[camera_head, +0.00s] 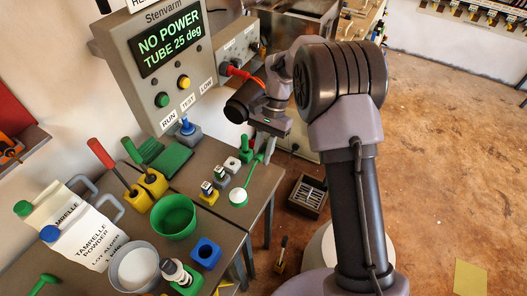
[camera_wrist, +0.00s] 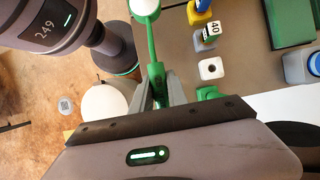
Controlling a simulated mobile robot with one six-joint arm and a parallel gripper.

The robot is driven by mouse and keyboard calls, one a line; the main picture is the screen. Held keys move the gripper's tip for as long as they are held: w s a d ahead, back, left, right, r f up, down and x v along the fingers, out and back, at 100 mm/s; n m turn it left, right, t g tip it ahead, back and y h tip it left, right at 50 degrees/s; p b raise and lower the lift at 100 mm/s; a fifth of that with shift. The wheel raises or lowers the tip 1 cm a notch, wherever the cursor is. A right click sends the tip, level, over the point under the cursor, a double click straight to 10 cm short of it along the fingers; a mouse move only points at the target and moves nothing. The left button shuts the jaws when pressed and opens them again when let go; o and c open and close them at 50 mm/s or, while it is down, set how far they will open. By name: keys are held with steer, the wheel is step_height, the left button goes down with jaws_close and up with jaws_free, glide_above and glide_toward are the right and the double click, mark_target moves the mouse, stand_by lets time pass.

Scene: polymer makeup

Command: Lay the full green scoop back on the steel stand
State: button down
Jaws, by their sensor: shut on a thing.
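The green scoop (camera_head: 251,174) is in my gripper (camera_head: 264,143), with its bowl full of white powder toward the front of the bench. In the wrist view the fingers of my gripper (camera_wrist: 158,88) are closed on the handle of the green scoop (camera_wrist: 152,45), and the white-filled bowl is at the top edge. The scoop looks to be over the right edge of the bench; its height above it is hard to tell. I cannot pick out the steel stand with certainty.
A white block with a hole (camera_head: 232,164) and small vials in coloured blocks (camera_head: 208,190) stand left of the scoop. A green bowl (camera_head: 174,217), a white-filled bowl (camera_head: 135,268) and a blue block (camera_head: 206,252) are further forward. A control box (camera_head: 158,65) stands behind.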

steer(key=shift+f+b, duration=2.1)
steer(key=shift+f, duration=0.45)
steer(key=shift+w+f+b, duration=0.1)
steer(key=shift+f+b, duration=0.5)
steer(key=shift+f, duration=0.65)
steer(key=c, duration=1.2)
jaws_free()
steer(key=p+v, duration=0.8)
steer(key=v, duration=0.9)
steer(key=shift+r, duration=0.25)
step_height(320, 180, up, 5)
steer(key=p, duration=0.6)
